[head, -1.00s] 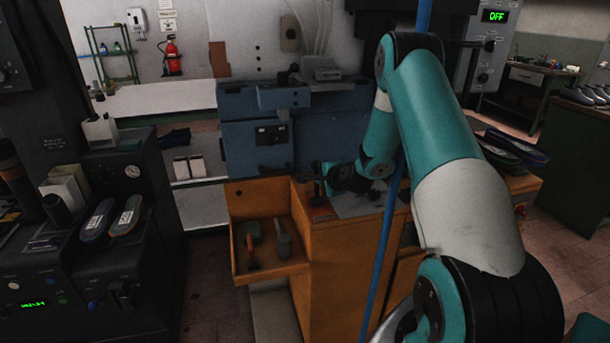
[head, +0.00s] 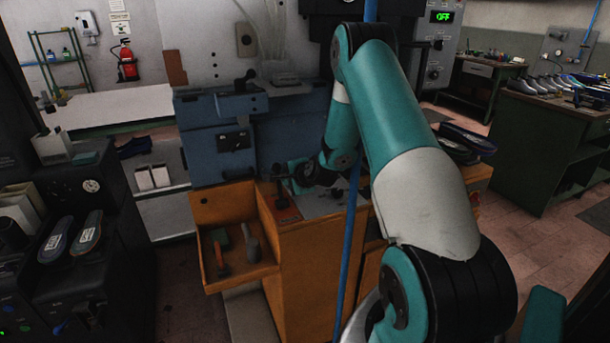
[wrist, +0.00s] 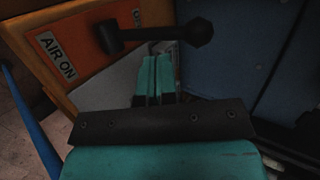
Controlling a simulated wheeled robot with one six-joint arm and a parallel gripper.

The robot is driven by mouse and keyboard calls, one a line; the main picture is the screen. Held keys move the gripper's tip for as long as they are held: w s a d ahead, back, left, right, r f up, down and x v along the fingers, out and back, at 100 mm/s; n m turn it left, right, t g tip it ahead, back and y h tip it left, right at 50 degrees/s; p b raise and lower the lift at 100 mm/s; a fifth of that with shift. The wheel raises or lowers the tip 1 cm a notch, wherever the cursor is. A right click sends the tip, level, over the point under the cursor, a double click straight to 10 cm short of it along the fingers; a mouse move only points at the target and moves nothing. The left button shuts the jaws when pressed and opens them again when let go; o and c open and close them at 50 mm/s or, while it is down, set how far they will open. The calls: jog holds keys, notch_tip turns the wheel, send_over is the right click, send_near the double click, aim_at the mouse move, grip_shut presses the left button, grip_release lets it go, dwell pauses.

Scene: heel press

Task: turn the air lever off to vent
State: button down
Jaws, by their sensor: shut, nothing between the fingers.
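The air lever (wrist: 160,35) is a black bar with a round knob at its right end and a pivot at its left, close ahead in the wrist view. A second label (wrist: 137,17) is mostly hidden behind the lever. My gripper (wrist: 155,62) has its teal fingers together and empty, with the tips just below the bar in the picture; I cannot tell whether they touch it. In the head view my gripper is small and dark beside the lever on the red plate (head: 286,213), its fingers unclear.
An orange tray (head: 212,287) with hand tools juts out at the cabinet's left front. A blue machine body (head: 210,155) stands behind. A blue vertical pole (head: 347,260) passes near my arm.

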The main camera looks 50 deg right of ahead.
jog(key=b+v, duration=0.2)
jog(key=v, duration=0.8)
jog(key=shift+w+r+b, duration=0.2)
jog(key=shift+r+b, duration=0.1)
jog(key=shift+r, duration=0.05)
jog(key=shift+d, duration=0.2)
jog(key=s+a+r+n+g+y, duration=0.15)
jog(key=a+r+n+y, duration=0.35)
jog(key=a, duration=0.7)
jog(key=s+a+r+n+g+y, duration=0.1)
jog(key=a+r+n+g+y, duration=0.1)
jog(key=a+n, duration=0.85)
jog(key=s+a+r+n+g, duration=0.2)
jog(key=s+a+n+g, duration=0.2)
jog(key=s, duration=0.7)
jog(key=s+a+r+n+g, duration=0.3)
jog(key=s+a+n, duration=0.6)
jog(key=s+a, duration=0.2)
jog(key=shift+a+r+g, duration=0.2)
jog(key=shift+a+g, duration=0.15)
jog(key=shift+a, duration=0.2)
jog(key=c, duration=1.8)
grip_release()
